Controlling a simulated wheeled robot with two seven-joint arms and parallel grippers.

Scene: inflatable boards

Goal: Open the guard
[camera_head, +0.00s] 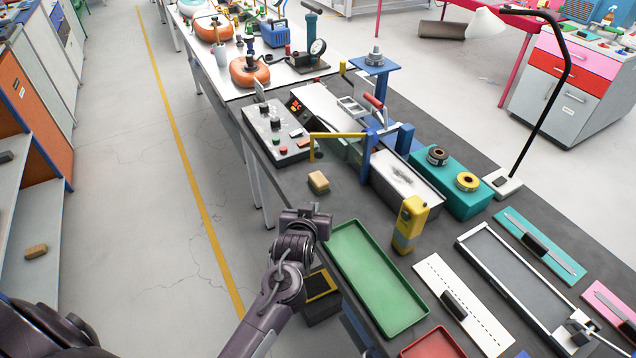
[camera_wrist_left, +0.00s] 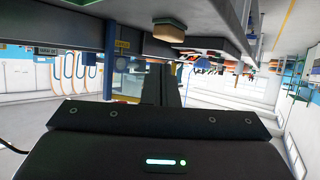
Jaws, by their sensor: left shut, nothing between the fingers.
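A yellow bar frame (camera_head: 338,135), which looks like the guard, stands at the middle of the workbench beside a blue post (camera_head: 369,155). Its bar runs level to the left and one end bends down towards the bench. It is near a grey metal machine (camera_head: 405,183) and a red-handled lever (camera_head: 373,101). My left gripper (camera_head: 306,211) is at the bench's near left edge, in front of and below the yellow frame, apart from it. It is shut and empty; its dark fingers also show in the left wrist view (camera_wrist_left: 162,85). My right gripper is not in view.
A tan block (camera_head: 318,182) lies between my left gripper and the frame; it also shows in the left wrist view (camera_wrist_left: 169,32). A control box (camera_head: 277,135) is left of the frame. A green tray (camera_head: 378,280) and a yellow tool (camera_head: 410,222) are to the right. The left aisle is clear.

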